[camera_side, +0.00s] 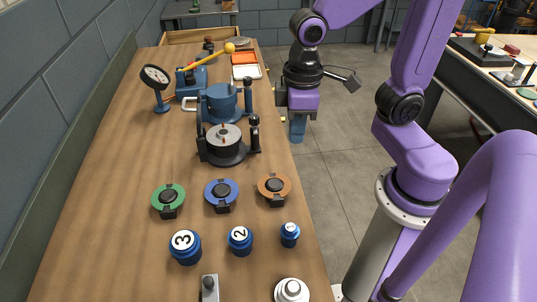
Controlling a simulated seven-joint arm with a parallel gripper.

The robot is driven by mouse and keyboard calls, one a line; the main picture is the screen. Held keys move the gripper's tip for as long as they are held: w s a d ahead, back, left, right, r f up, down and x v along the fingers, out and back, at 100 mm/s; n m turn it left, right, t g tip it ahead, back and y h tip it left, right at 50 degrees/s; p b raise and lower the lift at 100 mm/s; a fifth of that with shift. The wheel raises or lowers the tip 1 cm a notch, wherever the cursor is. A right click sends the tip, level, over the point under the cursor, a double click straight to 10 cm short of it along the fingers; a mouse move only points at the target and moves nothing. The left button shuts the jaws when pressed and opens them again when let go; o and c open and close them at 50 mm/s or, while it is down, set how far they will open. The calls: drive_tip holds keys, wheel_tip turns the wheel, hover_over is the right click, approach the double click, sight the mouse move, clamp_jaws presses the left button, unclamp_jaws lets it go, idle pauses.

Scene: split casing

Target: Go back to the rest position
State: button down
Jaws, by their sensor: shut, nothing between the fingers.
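My gripper (297,132) hangs beside the bench's right edge, in front of the grey floor. It points down, its blue fingers are shut, and it holds nothing. To its left on the bench stands a black round casing part (224,147) with a silver top and upright black posts. Just behind that is a blue round casing part (219,102) with dark uprights. My gripper is apart from both.
The wooden bench (120,150) carries a dial gauge (155,77), a blue press with a yellow-knobbed lever (192,82), and orange and white trays (245,65). Green (168,197), blue (222,192) and orange (274,187) ring holders and numbered blue knobs (186,246) stand nearer.

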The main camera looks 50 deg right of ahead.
drive_tip(key=s+d+f+n, duration=0.1)
drive_tip(key=s+d+n, duration=0.2)
drive_tip(key=s+n, duration=0.2)
drive_tip(key=s, duration=0.3)
drive_tip(key=shift+s+f, duration=0.15)
drive_tip(key=shift+s, duration=0.05)
